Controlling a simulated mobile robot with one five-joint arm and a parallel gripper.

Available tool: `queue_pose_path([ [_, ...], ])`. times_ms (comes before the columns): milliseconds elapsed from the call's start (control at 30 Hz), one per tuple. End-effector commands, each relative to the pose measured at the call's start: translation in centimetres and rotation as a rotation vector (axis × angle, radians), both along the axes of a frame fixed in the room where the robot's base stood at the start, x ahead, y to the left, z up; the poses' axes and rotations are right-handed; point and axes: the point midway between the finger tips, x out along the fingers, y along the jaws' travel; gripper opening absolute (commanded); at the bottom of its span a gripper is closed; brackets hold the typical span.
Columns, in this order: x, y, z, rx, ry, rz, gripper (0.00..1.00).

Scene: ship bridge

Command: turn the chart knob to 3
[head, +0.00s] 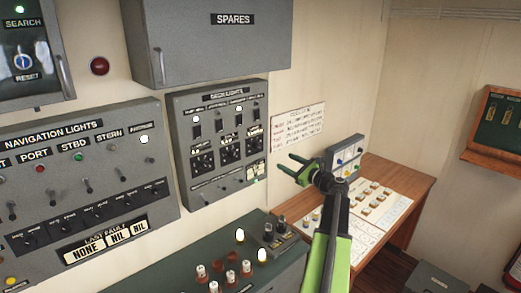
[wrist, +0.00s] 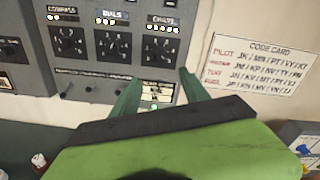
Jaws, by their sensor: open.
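The chart knob (wrist: 161,51) is the rightmost of three black dials on a grey wall panel in the wrist view, under a label that seems to read CHART. Its pointer setting is too small to tell. It also shows at the right of the dial row in the head view (head: 254,141). My gripper (head: 287,164) is open and empty, in front of the wall to the right of the panel in the head view. In the wrist view its two green fingertips (wrist: 159,77) stand apart just below the chart knob, with no visible contact.
The compass (wrist: 67,51) and dials (wrist: 113,45) knobs sit to the left, with small toggles below them. A code card (wrist: 262,65) hangs on the wall to the right. A green counter with bulbs (head: 240,236) and a wooden desk (head: 395,180) stand below.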

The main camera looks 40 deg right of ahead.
Motion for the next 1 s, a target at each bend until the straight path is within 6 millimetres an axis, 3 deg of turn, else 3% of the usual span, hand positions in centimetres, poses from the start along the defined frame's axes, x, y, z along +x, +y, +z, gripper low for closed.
queue_pose_path([
  [133,0.2,-0.1,0.1,0.005,-0.004,-0.002,0.53],
  [233,1.5,-0.3,0.1,0.004,-0.003,0.000,0.53],
  [700,13.1,-1.1,0.0,0.001,-0.001,0.003,0.53],
  [833,15.5,-1.2,0.0,0.001,-0.001,0.003,0.53],
  [1000,17.2,-1.2,0.0,0.001,-0.001,0.003,0.53],
])
